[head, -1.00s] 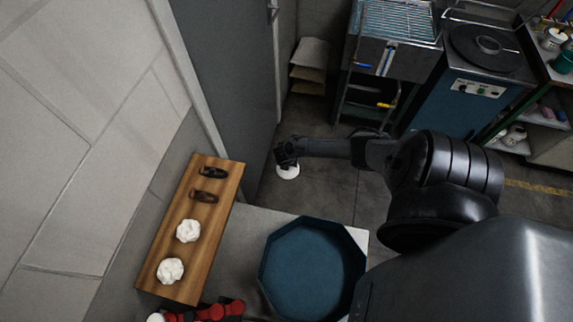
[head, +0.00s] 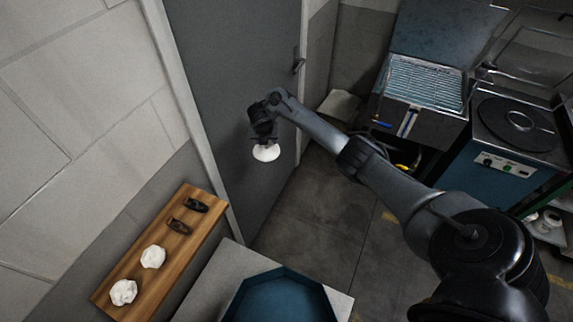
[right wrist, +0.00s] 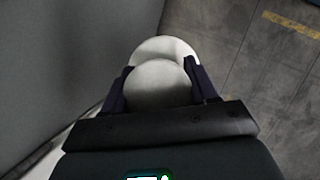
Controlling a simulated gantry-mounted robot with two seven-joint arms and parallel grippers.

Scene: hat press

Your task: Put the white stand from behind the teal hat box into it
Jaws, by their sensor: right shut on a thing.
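The white stand (head: 266,153) hangs below my right gripper (head: 264,138) in the head view, in front of the grey door and beyond the table's far edge. The right wrist view shows the rounded white stand (right wrist: 163,82) between the two fingers of my right gripper (right wrist: 160,88), which is shut on it. The teal hat box (head: 282,296) is an open octagonal box on the table at the bottom of the head view. Its near part is cut off by the frame. The stand is apart from the box, farther away and higher. My left gripper is not in view.
A wooden shelf (head: 160,255) with two white lumpy pieces and two dark items lies along the left wall. The pale table (head: 215,285) holds the box. A blue machine (head: 500,160) and a wire-rack unit (head: 425,90) stand at the right. The floor beyond the table is clear.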

